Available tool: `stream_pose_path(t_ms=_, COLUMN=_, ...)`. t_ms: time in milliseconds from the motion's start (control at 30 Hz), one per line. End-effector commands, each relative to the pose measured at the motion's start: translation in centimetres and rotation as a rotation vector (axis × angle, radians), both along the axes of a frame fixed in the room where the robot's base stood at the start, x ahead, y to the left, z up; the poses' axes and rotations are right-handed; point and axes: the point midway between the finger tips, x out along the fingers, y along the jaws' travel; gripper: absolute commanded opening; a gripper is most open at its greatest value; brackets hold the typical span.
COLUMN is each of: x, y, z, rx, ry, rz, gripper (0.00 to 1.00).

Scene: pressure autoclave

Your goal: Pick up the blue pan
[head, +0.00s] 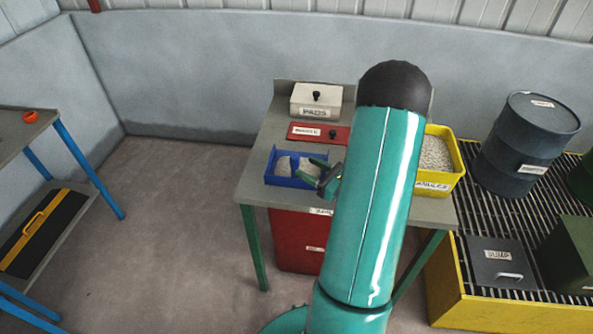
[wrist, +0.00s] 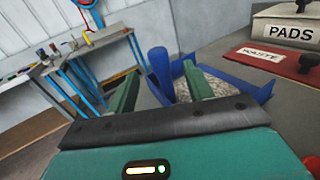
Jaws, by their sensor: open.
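The blue pan (head: 284,182) sits on the grey table in the head view, near its left front edge, with grey granules in it. In the wrist view the blue pan (wrist: 246,88) lies just ahead of my gripper, and its thick blue handle (wrist: 159,68) stands up between the fingers. My gripper (head: 318,171) is open at the pan's right side in the head view. In the wrist view its two green fingers (wrist: 160,92) stand apart on either side of the handle. I cannot tell whether they touch it. My arm hides part of the table.
A white PADS box (head: 316,101) and a red WASTE lid (head: 318,133) are behind the pan. A yellow granule bin (head: 457,160) stands to the right. A red bin (head: 297,240) is under the table (head: 262,150). A blue-legged bench (head: 67,142) is at left, with open floor between.

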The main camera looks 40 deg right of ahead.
Motion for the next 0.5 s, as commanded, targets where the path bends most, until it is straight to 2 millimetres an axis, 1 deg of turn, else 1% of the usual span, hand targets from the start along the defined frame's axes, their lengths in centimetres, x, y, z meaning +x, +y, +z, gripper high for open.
stream_pose_path(t_ms=167, x=1.3, y=0.4, z=-0.1, rx=0.001, ry=0.001, rz=0.003, gripper=0.51)
stream_pose_path(t_ms=400, x=4.8, y=1.2, z=-0.2, rx=-0.001, ry=0.001, rz=0.007, gripper=0.51)
stream_pose_path(t_ms=500, x=5.6, y=1.2, z=-0.2, rx=-0.001, ry=0.000, rz=0.004, gripper=0.51)
